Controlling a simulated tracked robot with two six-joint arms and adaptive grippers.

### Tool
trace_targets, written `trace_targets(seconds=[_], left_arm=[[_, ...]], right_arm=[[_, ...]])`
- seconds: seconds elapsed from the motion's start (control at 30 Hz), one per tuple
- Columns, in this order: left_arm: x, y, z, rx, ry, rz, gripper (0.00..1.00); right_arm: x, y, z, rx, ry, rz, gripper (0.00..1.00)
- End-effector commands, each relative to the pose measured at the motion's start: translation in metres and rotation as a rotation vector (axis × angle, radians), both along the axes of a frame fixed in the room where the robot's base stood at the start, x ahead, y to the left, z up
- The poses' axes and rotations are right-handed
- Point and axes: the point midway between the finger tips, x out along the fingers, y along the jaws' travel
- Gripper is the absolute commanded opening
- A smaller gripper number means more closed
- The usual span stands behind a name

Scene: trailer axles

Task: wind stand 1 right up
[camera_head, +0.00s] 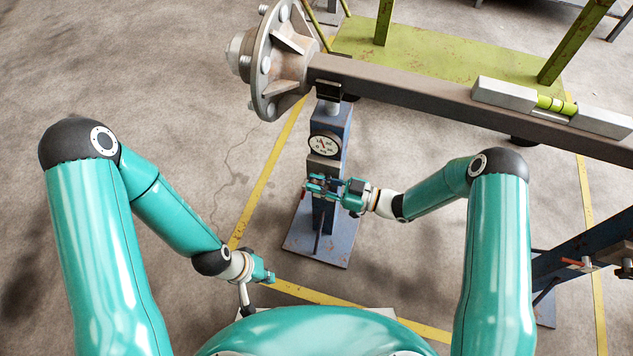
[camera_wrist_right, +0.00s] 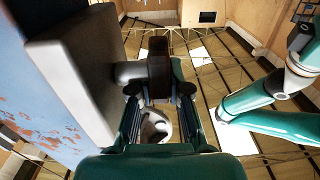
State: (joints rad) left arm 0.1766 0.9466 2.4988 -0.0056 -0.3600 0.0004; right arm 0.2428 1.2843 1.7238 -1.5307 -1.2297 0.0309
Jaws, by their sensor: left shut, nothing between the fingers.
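A blue stand (camera_head: 330,226) with a round dial (camera_head: 325,145) stands upright on its base plate. Its top is under the axle beam (camera_head: 400,92), close to the hub flange at the left end. My right gripper (camera_head: 312,184) is at the front of the stand's column, below the dial. In the right wrist view, its fingers (camera_wrist_right: 160,100) flank a dark crank part (camera_wrist_right: 158,72) on a grey shaft from the stand; whether they grip it I cannot tell. My left gripper (camera_head: 268,274) is shut and empty, low and left of the stand.
A spirit level (camera_head: 552,104) with a green vial lies on the beam. A green frame (camera_head: 440,55) stands behind. Another blue stand (camera_head: 585,252) with a red-handled part is at the right edge. Yellow lines mark the floor, which is clear at left.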

Motion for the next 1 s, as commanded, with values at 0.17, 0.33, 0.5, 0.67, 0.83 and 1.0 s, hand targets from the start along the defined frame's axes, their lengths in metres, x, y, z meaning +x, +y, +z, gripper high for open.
trace_targets(seconds=[0.17,0.33,0.5,0.67,0.83,1.0], left_arm=[[0.000,0.000,0.000,0.000,0.000,0.000,0.00],[0.000,0.000,0.002,0.000,0.000,0.000,0.00],[0.000,0.000,0.007,0.000,0.000,0.000,0.00],[0.000,0.000,0.015,0.000,0.000,0.000,0.00],[0.000,0.000,0.025,0.000,0.000,0.000,0.00],[0.000,0.000,0.036,0.000,0.000,0.000,0.00]], right_arm=[[0.002,0.002,0.000,-0.002,-0.002,-0.004,0.00],[0.002,0.001,0.002,-0.023,0.004,-0.003,0.00],[0.003,0.001,0.003,-0.084,0.024,-0.004,0.00],[0.004,0.002,0.005,-0.181,0.052,-0.004,0.00],[0.005,0.003,0.005,-0.302,0.092,-0.007,0.00],[0.006,0.004,0.005,-0.419,0.130,-0.007,0.00]])
